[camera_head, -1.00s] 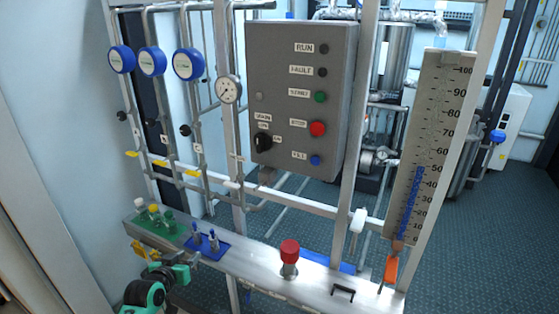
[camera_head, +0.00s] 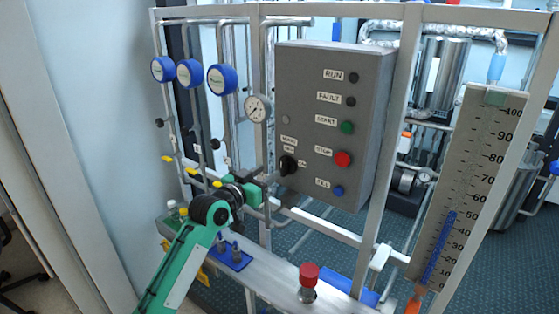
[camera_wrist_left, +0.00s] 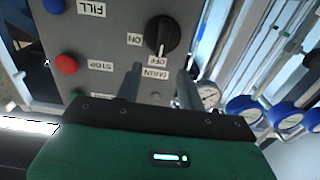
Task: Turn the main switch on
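The main switch (camera_head: 287,164) is a round black knob at the lower left of the grey control box (camera_head: 325,120). In the left wrist view the knob (camera_wrist_left: 164,36) shows close up, turned over, with its white mark toward the OFF label and the ON label beside it. My left gripper (camera_head: 268,181) is just left of and below the knob in the head view. In the left wrist view its two fingers (camera_wrist_left: 160,86) are apart and empty, pointing at the panel near the knob, which lies beyond their tips. My right gripper is not in view.
The red stop button (camera_head: 342,159), green start button (camera_head: 347,127) and blue fill button (camera_head: 338,191) share the panel. A pressure gauge (camera_head: 257,108) and frame posts stand close to its left. A red-capped valve (camera_head: 309,276) rises from the bench below.

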